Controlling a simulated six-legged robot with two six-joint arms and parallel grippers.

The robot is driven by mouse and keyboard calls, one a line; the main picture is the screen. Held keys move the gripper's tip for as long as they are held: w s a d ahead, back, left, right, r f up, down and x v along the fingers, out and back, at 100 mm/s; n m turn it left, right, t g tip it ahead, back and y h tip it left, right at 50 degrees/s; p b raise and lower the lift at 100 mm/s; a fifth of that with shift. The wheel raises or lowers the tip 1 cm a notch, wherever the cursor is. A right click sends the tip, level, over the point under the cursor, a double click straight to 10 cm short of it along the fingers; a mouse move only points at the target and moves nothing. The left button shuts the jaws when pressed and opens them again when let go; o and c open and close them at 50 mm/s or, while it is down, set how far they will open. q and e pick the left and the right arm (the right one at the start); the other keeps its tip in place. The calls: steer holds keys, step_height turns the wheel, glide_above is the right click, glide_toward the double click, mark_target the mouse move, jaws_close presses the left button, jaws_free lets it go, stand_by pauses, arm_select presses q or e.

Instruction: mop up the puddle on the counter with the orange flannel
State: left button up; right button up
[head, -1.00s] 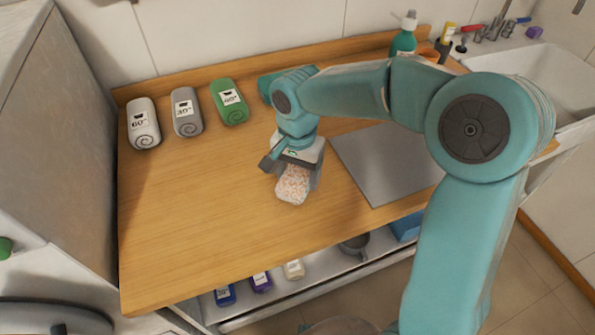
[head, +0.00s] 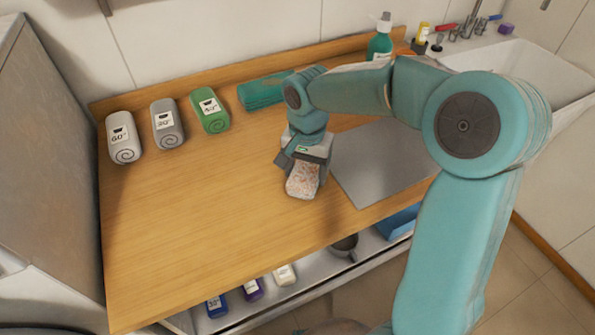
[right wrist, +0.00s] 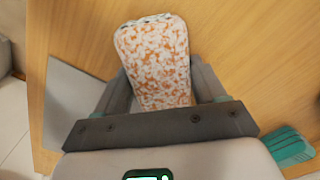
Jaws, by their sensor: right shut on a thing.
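My right gripper (head: 304,172) is shut on the orange flannel (head: 302,186), a folded cloth speckled orange and white. The flannel hangs from the jaws over the middle of the wooden counter (head: 200,235), left of a grey flat plate. In the right wrist view the flannel (right wrist: 158,62) sticks out between the fingers (right wrist: 160,95). I cannot tell whether it touches the wood. I cannot make out a puddle on the bare counter in either view. My left gripper is not in view.
White (head: 122,140), grey (head: 166,124) and green (head: 210,110) labelled rolls line the back left. A teal folded cloth (head: 262,93) lies behind my gripper. The grey plate (head: 385,160) lies to the right. A green pump bottle (head: 380,40) stands near the sink (head: 530,75). The front left is clear.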

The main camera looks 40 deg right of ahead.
steer(key=shift+r+p, duration=3.3)
steer(key=shift+r, duration=0.8)
steer(key=shift+f, duration=0.1)
steer(key=shift+f, duration=0.1)
